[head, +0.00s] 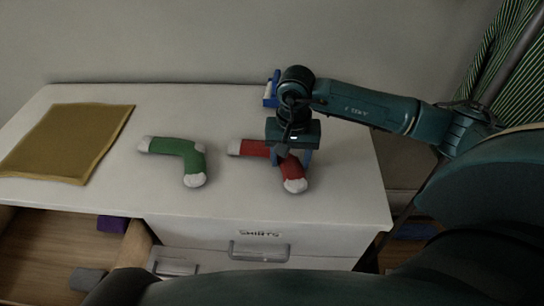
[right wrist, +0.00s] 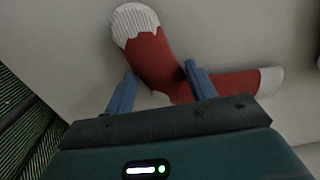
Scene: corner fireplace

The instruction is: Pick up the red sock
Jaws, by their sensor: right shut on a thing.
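The red sock (head: 254,148) with white toe and cuff lies on the white dresser top, right of the middle in the head view. My right gripper (head: 291,160) comes down over its bend from above and is shut on it. In the right wrist view the red sock (right wrist: 153,62) passes between the two blue fingers of the right gripper (right wrist: 160,85). The sock appears to rest on the dresser top. Part of it is hidden behind the gripper in the head view. My left gripper is not in view.
A green sock (head: 190,158) lies left of the red one on the dresser (head: 230,105). A mustard cloth (head: 65,142) lies at the far left. A blue and white object (head: 270,92) stands behind my gripper. An open drawer (head: 50,250) is at lower left.

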